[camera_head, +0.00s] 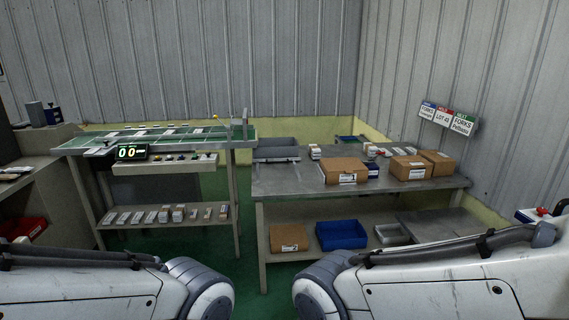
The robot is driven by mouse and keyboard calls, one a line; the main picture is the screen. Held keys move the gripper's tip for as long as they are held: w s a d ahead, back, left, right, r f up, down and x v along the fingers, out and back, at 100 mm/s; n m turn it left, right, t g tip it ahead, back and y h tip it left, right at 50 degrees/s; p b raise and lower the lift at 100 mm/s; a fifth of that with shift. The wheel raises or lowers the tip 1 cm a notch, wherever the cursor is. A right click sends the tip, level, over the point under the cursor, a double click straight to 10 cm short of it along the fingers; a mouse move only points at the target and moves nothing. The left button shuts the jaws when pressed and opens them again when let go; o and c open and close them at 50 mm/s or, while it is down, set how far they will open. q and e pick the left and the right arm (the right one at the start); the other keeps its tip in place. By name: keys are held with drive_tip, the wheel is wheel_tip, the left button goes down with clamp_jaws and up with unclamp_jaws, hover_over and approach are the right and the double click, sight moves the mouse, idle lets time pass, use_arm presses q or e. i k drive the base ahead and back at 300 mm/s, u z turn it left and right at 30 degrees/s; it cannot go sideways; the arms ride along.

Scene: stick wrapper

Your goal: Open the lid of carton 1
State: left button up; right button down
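A brown cardboard carton (343,167) sits near the front edge of the grey table (290,188); its white front label seems to carry a "1", so it looks like carton 1. Its top looks closed, though the flaps are too small to make out. Two more brown cartons, one nearer (410,167) and one behind it (440,160), stand to its right on the same table. My two arms show at the bottom left and bottom right. Neither gripper is in view.
Small boxes stand close around the cartons. The lower shelf holds another carton (289,238), a blue bin (341,235) and a grey tray (393,234). A green-topped bench (170,140) with a lit display (132,152) stands left.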

sight(350, 165)
drive_tip(key=i, duration=2.7)
drive_tip(key=z, duration=0.6)
